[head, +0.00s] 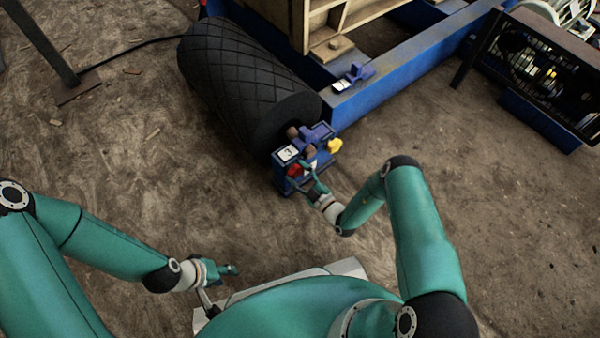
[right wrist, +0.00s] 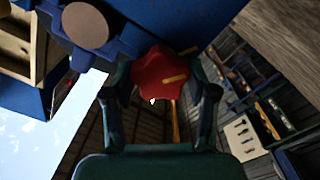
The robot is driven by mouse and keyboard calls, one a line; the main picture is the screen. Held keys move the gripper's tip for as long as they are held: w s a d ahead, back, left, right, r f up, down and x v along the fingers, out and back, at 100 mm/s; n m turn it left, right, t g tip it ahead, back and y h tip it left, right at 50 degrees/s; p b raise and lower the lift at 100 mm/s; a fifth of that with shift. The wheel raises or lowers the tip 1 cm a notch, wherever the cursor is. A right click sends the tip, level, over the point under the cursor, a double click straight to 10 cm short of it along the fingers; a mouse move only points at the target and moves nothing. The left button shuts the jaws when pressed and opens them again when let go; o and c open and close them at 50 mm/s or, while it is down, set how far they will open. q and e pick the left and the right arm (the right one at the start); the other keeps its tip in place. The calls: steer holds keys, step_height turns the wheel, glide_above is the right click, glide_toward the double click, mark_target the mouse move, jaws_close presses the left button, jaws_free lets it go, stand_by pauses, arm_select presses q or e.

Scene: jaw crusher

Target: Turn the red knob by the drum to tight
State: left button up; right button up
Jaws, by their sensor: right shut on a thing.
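The red knob (right wrist: 160,76) shows in the right wrist view as a lobed red knob with a yellow mark, between the two fingers of my right gripper (right wrist: 160,92). The fingers are shut on it from both sides. In the head view the red knob (head: 295,169) is partly hidden by my right gripper (head: 308,178), on the front of a blue block at the end of the black ribbed drum (head: 240,85). My left gripper (head: 230,270) is low at the left, away from the block; its finger opening is too small to tell.
A white label with a 3 (head: 288,153) sits on top of the blue block. A yellow part (head: 334,146) sits at its right. A blue frame beam (head: 400,85) runs behind, and a caged machine (head: 535,65) stands at right.

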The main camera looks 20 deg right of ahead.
steer(key=shift+n, duration=0.5)
steer(key=o, duration=1.1)
steer(key=shift+o, duration=0.2)
step_height(320, 180, up, 10)
